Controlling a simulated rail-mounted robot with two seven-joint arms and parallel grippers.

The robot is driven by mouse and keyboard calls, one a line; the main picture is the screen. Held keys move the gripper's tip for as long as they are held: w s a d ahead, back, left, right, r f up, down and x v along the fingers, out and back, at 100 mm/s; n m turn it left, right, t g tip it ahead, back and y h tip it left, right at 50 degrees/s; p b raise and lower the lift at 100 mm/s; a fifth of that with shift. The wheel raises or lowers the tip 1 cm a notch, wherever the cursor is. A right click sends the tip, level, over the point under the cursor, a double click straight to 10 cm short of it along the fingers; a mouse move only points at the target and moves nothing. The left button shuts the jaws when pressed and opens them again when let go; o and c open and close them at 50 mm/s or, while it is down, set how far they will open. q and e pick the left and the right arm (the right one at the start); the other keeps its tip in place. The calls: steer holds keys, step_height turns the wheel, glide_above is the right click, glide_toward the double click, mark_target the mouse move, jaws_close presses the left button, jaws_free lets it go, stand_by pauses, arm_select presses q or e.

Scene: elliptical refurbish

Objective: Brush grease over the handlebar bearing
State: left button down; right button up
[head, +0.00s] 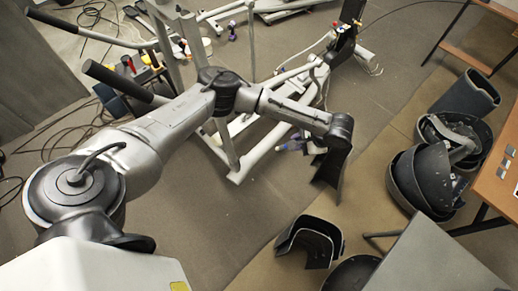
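The grey elliptical frame (232,157) stands on the floor behind my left arm, which crosses in front of it and hides part of it. A handlebar with a black grip (118,82) runs in from the left and passes behind the arm. A second handlebar (95,34) is at the upper left. I cannot make out the bearing or a grease brush. My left gripper (330,168) is dark and points down, right of the frame; its fingers are not clear. My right gripper is out of view.
Dark curved shells (430,170) and a dark cover (312,240) lie on the floor at right. A wooden table (498,185) is at the right edge. A toolbox (118,103) and loose cables (70,135) are at left. Floor below the frame is clear.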

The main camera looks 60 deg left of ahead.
arm_select(q)
steer(key=s+a+f+m+t+y+b, duration=0.25)
steer(key=a+f+m+y, duration=0.2)
steer(key=a+f, duration=0.45)
steer(key=s+a+f+m+t+y+b, duration=0.25)
steer(key=a+f+y, duration=0.4)
steer(key=f, duration=0.55)
steer(key=s+a+h+b, duration=0.1)
steer(key=a, duration=0.5)
steer(key=shift+s+a+r, duration=0.15)
steer(key=shift+s+a, duration=0.15)
steer(key=shift+s, duration=0.1)
steer(key=shift+s+a, duration=0.15)
steer(key=shift+a, duration=0.75)
